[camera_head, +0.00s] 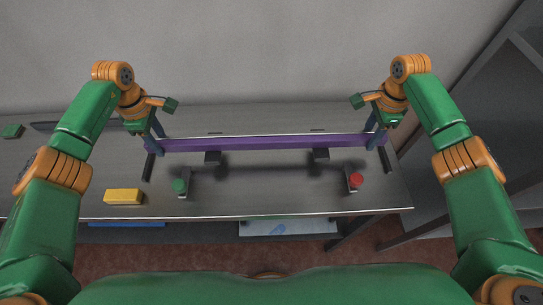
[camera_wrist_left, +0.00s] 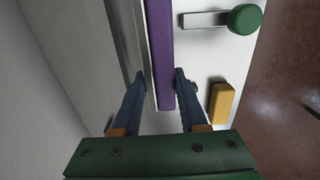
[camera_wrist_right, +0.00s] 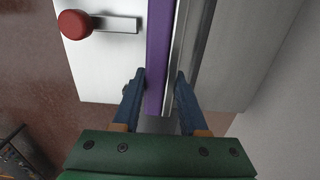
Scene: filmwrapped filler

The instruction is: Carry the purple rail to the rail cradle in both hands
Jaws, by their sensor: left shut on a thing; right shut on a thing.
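The purple rail (camera_head: 265,143) runs level from left to right above the grey table. My left gripper (camera_head: 155,142) is shut on its left end, with the rail (camera_wrist_left: 160,45) between the blue fingers in the left wrist view. My right gripper (camera_head: 376,140) is shut on its right end, and the rail (camera_wrist_right: 157,45) also shows between the fingers in the right wrist view. Two dark blocks, a left one (camera_head: 212,157) and a right one (camera_head: 320,154), look like the rail cradle. The rail crosses over them and hides their middles. I cannot tell whether it touches them.
A green knob (camera_head: 180,185) and a red knob (camera_head: 356,180) sit on grey bars in front of the rail. A yellow block (camera_head: 124,197) lies at front left, and a small green block (camera_head: 12,131) at far left. A wall stands behind the table (camera_head: 270,203).

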